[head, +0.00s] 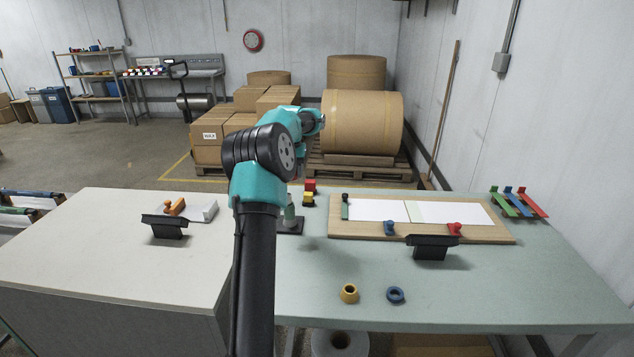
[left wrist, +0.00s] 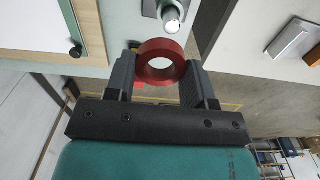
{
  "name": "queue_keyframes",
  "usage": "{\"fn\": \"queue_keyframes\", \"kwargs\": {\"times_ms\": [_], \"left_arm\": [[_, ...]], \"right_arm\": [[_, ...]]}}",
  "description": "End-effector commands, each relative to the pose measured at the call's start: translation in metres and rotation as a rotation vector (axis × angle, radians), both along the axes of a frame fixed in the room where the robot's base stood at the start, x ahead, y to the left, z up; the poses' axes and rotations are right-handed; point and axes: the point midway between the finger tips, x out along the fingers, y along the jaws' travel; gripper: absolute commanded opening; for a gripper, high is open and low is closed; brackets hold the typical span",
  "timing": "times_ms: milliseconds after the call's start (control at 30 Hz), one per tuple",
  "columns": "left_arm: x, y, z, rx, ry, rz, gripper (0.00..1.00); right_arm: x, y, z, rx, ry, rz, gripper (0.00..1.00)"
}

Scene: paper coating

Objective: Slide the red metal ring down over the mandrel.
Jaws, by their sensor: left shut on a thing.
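The red metal ring (left wrist: 142,57) is gripped between the two fingers of my left gripper (left wrist: 160,77) in the left wrist view, its hole showing. The mandrel (left wrist: 171,19), a pale round-topped post, stands just beyond the ring's far rim and is not seen through the hole. In the head view the mandrel (head: 290,213) stands upright on a dark base at the table's middle, partly covered by my left arm. The ring and my left fingers are hidden behind that arm there. My right gripper does not show.
A wooden board (head: 480,233) with white sheets lies right of the mandrel. Red and yellow blocks (head: 308,199) stand close behind it. A yellow ring (head: 349,294) and a blue ring (head: 396,296) lie near the front edge. Black stands (head: 431,246) rise from the table.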

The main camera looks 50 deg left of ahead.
Motion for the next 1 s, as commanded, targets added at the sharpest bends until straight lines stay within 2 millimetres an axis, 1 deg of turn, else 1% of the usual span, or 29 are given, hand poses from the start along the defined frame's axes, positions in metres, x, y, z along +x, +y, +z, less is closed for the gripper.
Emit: {"fn": "queue_keyframes", "kwargs": {"times_ms": [33, 133, 567, 767, 1000], "left_arm": [[-0.006, 0.006, 0.003, 0.001, -0.002, 0.016, 0.26], [-0.011, 0.012, 0.006, 0.001, -0.004, 0.030, 0.26], [-0.012, 0.011, 0.006, 0.000, -0.003, 0.031, 0.26], [-0.012, 0.011, -0.002, -0.001, -0.001, 0.030, 0.26], [-0.012, 0.011, -0.020, -0.001, -0.001, 0.031, 0.26]], "right_arm": [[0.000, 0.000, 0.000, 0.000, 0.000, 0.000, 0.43], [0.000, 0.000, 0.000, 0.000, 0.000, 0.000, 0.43], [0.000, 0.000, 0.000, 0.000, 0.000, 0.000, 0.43], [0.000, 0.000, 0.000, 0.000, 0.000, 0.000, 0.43], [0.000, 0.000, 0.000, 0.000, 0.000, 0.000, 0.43]]}}
